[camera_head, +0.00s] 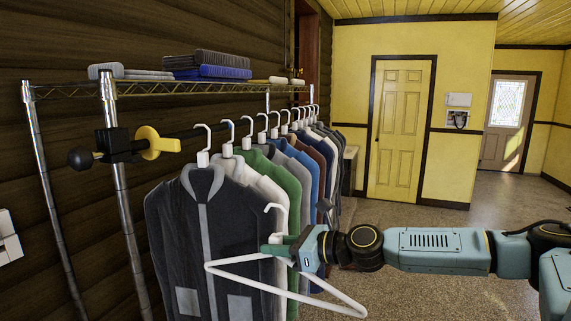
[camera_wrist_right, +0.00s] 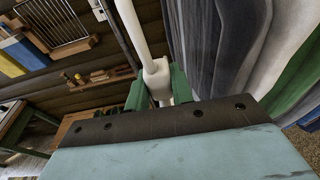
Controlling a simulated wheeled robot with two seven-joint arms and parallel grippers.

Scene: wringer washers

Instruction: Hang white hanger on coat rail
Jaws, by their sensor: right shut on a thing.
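My right gripper (camera_head: 281,248) is shut on the neck of the white hanger (camera_head: 235,260), just in front of the hanging clothes. The hanger is empty; its hook points up and its triangular body spreads below the jaws. In the right wrist view the hanger's neck (camera_wrist_right: 157,80) sits between the green fingers (camera_wrist_right: 160,93). The black coat rail (camera_head: 186,133) runs away from me under a wire shelf, with a round knob at its near end. The held hook is below the rail and to its right, apart from it. My left gripper is not in view.
Several garments on white hangers fill the rail, nearest a dark grey jacket (camera_head: 175,225). A yellow disc (camera_head: 150,143) sits on the rail near a chrome post (camera_head: 117,170). Folded cloths (camera_head: 207,66) lie on the shelf (camera_head: 200,88). Open floor (camera_head: 440,225) lies to the right.

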